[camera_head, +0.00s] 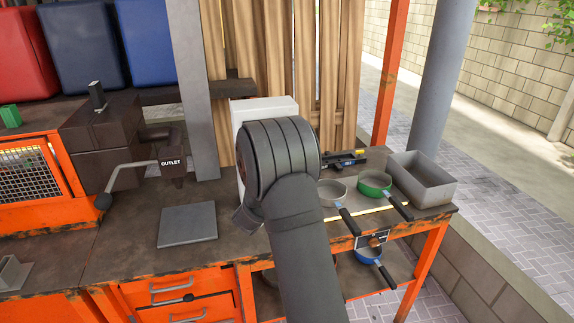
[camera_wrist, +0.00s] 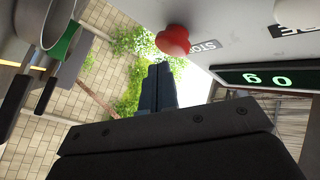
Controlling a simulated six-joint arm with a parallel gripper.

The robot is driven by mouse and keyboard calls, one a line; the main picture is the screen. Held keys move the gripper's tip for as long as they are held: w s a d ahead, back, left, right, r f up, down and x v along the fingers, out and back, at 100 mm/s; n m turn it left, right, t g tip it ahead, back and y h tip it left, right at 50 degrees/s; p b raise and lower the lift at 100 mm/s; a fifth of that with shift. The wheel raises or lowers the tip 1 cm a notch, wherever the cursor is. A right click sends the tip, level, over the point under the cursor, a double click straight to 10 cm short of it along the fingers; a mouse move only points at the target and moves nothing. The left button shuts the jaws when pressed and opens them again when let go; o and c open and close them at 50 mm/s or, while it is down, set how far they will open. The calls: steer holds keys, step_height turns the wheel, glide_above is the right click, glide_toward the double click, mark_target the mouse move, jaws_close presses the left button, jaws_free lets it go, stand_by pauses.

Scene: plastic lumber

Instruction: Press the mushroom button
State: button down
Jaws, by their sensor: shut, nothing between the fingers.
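The red mushroom button (camera_wrist: 173,40) sticks out from a light grey panel (camera_wrist: 235,30) in the wrist view, beside a dark label reading STOP. My gripper (camera_wrist: 160,70) is shut and empty. In that view its fingertips appear just below and left of the button; I cannot tell whether they touch it. In the head view a white box (camera_head: 262,106) stands on the bench behind my arm. My arm hides most of the box, the button and my fingertips.
A green digital display (camera_wrist: 265,78) is on the panel. Pans, including a green one (camera_head: 374,183), and a grey metal bin (camera_head: 421,180) stand right of my arm.

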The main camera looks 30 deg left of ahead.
steer(key=shift+w, duration=0.1)
stand_by(0.3)
steer(key=shift+w+a, duration=0.2)
steer(key=shift+a, duration=0.1)
steer(key=shift+w+a, duration=0.35)
stand_by(0.8)
stand_by(0.3)
steer(key=shift+s+d, duration=0.65)
steer(key=shift+s+d, duration=0.1)
steer(key=shift+s+d, duration=1.65)
steer(key=shift+d, duration=0.05)
steer(key=shift+a, duration=0.1)
